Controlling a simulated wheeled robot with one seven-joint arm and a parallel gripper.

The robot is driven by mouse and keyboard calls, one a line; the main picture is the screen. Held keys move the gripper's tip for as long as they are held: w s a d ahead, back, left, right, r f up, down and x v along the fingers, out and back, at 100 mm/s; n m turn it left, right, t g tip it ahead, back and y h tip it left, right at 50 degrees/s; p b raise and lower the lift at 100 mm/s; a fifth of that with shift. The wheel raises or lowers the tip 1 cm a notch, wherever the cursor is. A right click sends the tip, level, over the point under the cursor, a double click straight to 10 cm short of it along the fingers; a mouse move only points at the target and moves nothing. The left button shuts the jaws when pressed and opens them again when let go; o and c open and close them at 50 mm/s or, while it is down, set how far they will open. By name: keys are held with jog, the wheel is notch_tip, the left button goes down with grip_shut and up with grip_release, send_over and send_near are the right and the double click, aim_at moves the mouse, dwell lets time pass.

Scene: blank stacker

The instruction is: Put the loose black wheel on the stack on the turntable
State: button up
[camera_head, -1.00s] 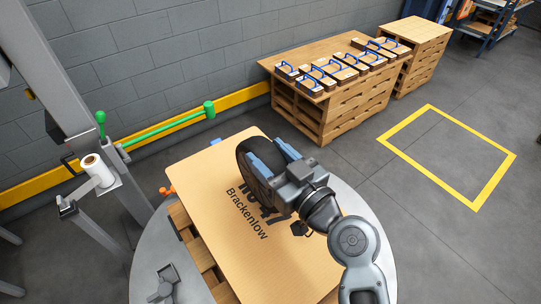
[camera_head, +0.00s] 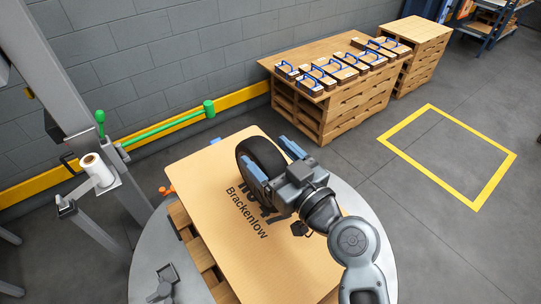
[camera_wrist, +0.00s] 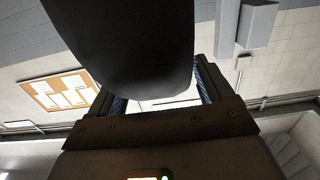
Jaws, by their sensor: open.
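The black wheel (camera_head: 266,155) stands on edge on the far part of the cardboard-topped stack (camera_head: 205,170). The stack sits on wooden pallet boards on the round grey turntable (camera_head: 150,255). My gripper (camera_head: 262,148) is open, with one blue finger on each side of the wheel. The right finger stands clear of it; whether the left finger touches it I cannot tell. In the wrist view the wheel (camera_wrist: 125,40) fills the upper middle as a dark shape, in front of the finger gap. The wheel's lower edge is partly hidden by the left finger.
A green-tipped bar (camera_head: 165,127) reaches out behind the stack from the grey post (camera_head: 75,80) at left. A white film roll (camera_head: 97,169) is mounted there. A pallet stack with blue-handled boxes (camera_head: 330,75) stands behind. The yellow-outlined floor area (camera_head: 445,155) is empty.

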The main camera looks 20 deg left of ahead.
jog(key=shift+r, duration=0.15)
jog(key=shift+r+p, duration=0.1)
jog(key=shift+p, duration=0.25)
jog(key=b+v, duration=0.3)
jog(key=v, duration=0.9)
jog(key=s+d+f+m+t+h, duration=0.1)
jog(key=d+f, duration=0.1)
jog(key=d, duration=0.1)
jog(key=s+d+f+m+h, duration=0.1)
jog(key=d+f+h, duration=0.1)
jog(key=d, duration=0.1)
jog(key=s+d+f+m+t+h, duration=0.1)
jog(key=d+f, duration=0.2)
jog(key=d, duration=0.1)
jog(key=shift+s+f+m+t, duration=0.1)
jog(key=shift+f+m+t, duration=0.05)
jog(key=shift+m+t, duration=0.15)
jog(key=s+d+f+m+t+h, duration=0.2)
jog(key=s+d+m+h, duration=0.55)
jog(key=s+d, duration=0.9)
jog(key=s+r+t+h, duration=0.1)
jog(key=s+r+h, duration=0.3)
jog(key=s, duration=0.5)
notch_tip(320, 180, up, 3)
jog(key=shift+s+f+m, duration=0.1)
jog(key=shift+s+m, duration=0.1)
jog(key=shift+m, duration=0.15)
